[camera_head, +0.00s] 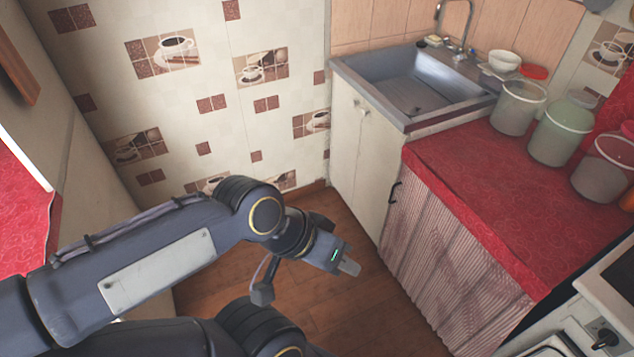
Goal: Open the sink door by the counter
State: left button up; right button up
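The sink cabinet has pale cream doors (362,165) below the metal sink (415,85). They look shut. My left gripper (349,267) is over the wooden floor, in front of the cabinet and lower in the picture, apart from doors and handle. Its fingertips show nearly edge-on, so their opening is unclear, and no held object is visible. My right gripper does not show.
The red oilcloth counter (480,190) stands right of the sink, with several tubs (518,108) on it. A white stove (610,285) is at lower right. A tiled wall (215,75) closes the left-back side. Brown floor (385,315) is clear before the cabinet.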

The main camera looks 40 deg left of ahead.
aim_at(379, 164)
jog(key=u, duration=1.05)
jog(key=i+j, duration=0.3)
jog(key=i, duration=0.2)
jog(key=i+j, duration=0.3)
jog(key=i, duration=0.2)
jog(key=i+j, duration=0.25)
jog(key=i, duration=0.2)
jog(key=i+j, duration=0.3)
jog(key=i, duration=0.2)
